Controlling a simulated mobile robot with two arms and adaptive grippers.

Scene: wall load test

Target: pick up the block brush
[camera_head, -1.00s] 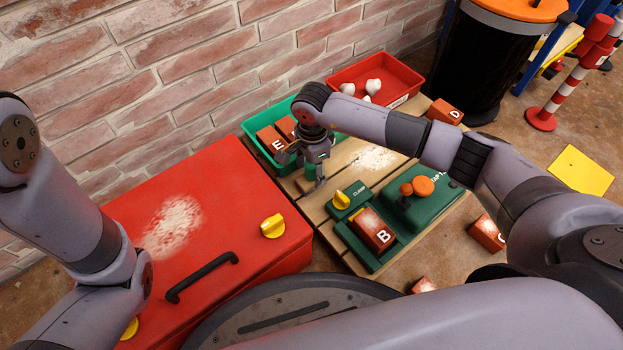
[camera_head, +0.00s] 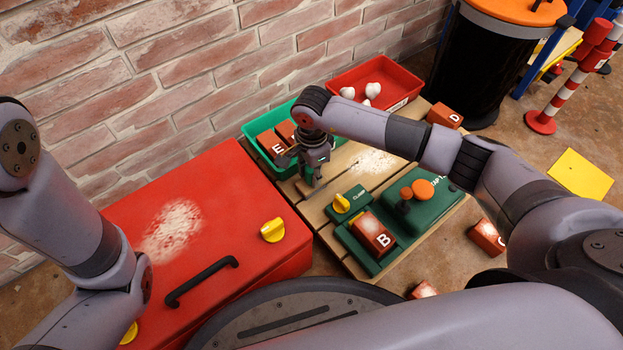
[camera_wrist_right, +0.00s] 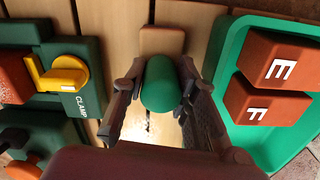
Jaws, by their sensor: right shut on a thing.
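The block brush (camera_wrist_right: 160,88) shows in the right wrist view as a rounded green grip, with a tan wooden block beyond it. My right gripper (camera_head: 310,176) is shut on the green part, one finger on each side. In the head view the gripper points down at the slatted wooden pallet (camera_head: 333,217), just right of the green tray, and mostly hides the brush. I cannot tell whether the brush touches the slats. My left arm is at the left of the head view; its gripper is out of sight.
The green tray (camera_wrist_right: 225,75) holds bricks marked E (camera_wrist_right: 280,60) and F (camera_wrist_right: 262,102). A green clamp (camera_head: 350,203) with a yellow knob and a brick marked B (camera_head: 372,234) stand nearby. A red bin (camera_head: 400,76) is behind; a red cabinet (camera_head: 215,205) is left.

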